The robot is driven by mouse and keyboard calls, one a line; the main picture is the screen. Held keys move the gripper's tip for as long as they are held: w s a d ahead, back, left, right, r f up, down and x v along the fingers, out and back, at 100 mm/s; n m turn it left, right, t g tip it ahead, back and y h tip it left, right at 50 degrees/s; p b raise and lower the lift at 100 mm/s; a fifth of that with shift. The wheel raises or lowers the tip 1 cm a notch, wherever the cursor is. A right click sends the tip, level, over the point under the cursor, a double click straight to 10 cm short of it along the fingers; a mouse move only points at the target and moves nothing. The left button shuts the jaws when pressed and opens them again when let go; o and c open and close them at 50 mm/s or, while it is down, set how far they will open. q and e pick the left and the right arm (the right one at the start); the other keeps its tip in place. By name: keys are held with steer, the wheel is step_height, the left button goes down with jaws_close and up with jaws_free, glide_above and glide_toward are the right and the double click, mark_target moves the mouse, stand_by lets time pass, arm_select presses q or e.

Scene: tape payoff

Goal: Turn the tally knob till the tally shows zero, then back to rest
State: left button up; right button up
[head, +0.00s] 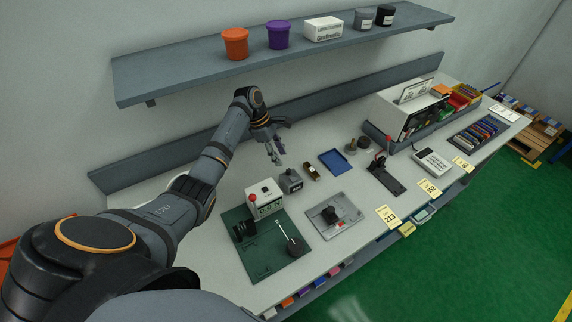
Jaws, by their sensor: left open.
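A white box (266,192) stands on a dark green plate (262,262) at the front left of the bench. Its front has small dark windows that look like a tally; the digits are too small to read. A red round knob (252,198) sits at its left side. A small grey box (291,182) with a dark top stands just behind it to the right; I cannot tell if this is part of the tally. My left gripper (277,157) is open and empty, above the bench behind both boxes, apart from them. My right gripper is out of view.
The green plate also bears a dark spool (244,231) and a lever with a round dark base (295,246). A shelf (180,76) overhangs the back.

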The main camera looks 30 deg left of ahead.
mark_target(288, 170)
arm_select(q)
steer(key=x, duration=0.7)
steer(key=shift+p, duration=0.35)
steer(key=shift+w, duration=0.1)
jaws_close()
